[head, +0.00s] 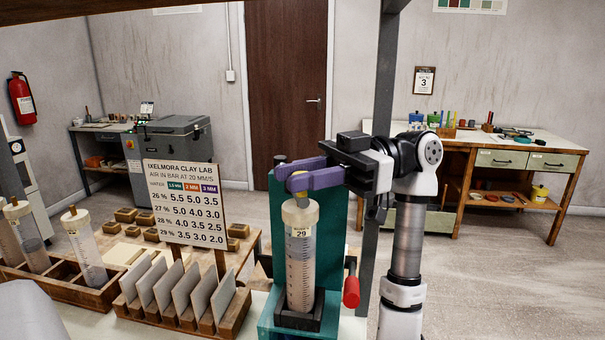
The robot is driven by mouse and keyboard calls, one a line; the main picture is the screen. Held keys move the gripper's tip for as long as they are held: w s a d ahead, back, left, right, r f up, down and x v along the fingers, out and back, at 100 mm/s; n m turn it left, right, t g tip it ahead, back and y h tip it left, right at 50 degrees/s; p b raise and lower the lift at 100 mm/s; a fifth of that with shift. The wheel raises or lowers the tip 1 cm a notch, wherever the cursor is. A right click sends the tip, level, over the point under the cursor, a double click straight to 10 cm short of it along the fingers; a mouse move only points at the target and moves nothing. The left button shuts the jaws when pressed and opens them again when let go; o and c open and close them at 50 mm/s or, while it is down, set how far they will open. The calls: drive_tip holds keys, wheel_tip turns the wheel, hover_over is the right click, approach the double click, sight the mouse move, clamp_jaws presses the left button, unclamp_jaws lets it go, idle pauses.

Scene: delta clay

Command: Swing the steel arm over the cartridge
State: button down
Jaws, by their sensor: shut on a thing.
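The cartridge (301,262) is a clear tube of pale clay with a cream cap and a tag reading 29. It stands upright in the dark seat at the foot of a teal press (343,225). My gripper (290,179) has purple fingers and reaches in from the right. It is shut on the tan tip at the cartridge's top. I cannot make out the steel arm clearly. A small grey piece (280,158) shows above the press's back plate, behind my fingers, and may belong to it.
A red handle (351,291) sticks out at the press's right side. A sign board (186,203) and a wooden rack of upright tiles (184,309) stand to the left. Farther left, a wooden rack (105,289) holds other cartridges (84,246). Open floor lies behind.

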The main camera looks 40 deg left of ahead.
drive_tip(key=c, duration=1.2)
unclamp_jaws()
drive_tip(key=b+v, duration=0.2)
drive_tip(key=v, duration=0.5)
drive_tip(key=shift+w, duration=0.25)
